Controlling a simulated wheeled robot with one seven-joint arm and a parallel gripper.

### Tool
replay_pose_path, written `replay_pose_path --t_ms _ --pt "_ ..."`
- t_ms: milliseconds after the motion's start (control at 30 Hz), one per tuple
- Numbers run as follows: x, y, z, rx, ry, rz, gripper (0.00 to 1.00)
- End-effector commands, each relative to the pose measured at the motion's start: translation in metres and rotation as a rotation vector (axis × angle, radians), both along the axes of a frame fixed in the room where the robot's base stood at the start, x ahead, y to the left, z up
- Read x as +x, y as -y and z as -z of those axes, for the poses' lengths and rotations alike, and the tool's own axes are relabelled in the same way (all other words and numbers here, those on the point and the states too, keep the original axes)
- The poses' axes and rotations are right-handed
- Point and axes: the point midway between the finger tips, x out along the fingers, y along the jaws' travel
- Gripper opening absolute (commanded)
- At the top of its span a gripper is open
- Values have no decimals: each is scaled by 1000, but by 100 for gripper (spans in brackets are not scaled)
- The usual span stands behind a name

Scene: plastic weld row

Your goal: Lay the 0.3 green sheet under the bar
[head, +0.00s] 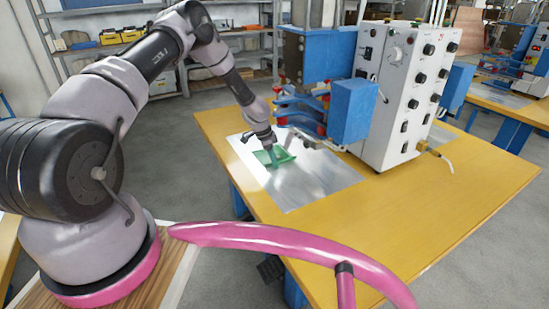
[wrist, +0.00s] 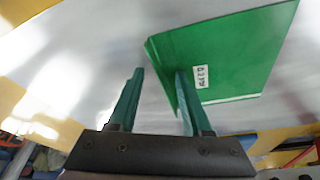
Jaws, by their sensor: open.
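A green sheet (head: 285,156) lies on the silver plate at the left of the welding machine. In the wrist view the green sheet (wrist: 235,60) carries a small white label, too blurred to read surely. My gripper (head: 272,160) is at the sheet's left part. In the wrist view my gripper (wrist: 158,72) is open. Its right finger overlaps the sheet's left edge, and its left finger is outside it. I cannot tell whether it touches the sheet. The bar area (head: 308,142) of the machine is right of the sheet, partly hidden under blue arms.
The silver plate (head: 320,185) lies on a yellow table (head: 420,210). The white control box (head: 405,90) and blue machine parts (head: 350,110) stand on its right and back. A pink curved rail (head: 290,243) is in front. The plate's front part is clear.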

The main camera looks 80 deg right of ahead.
Motion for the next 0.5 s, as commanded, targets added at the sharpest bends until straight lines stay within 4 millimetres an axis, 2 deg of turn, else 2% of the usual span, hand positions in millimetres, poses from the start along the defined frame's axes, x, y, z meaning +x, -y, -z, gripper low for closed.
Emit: replay_pose_path --t_ms 100,233,500 --pt "0 0 -1 0 0 0 49" --pt "0 0 -1 0 0 0 0" --pt "0 0 -1 0 0 0 0"
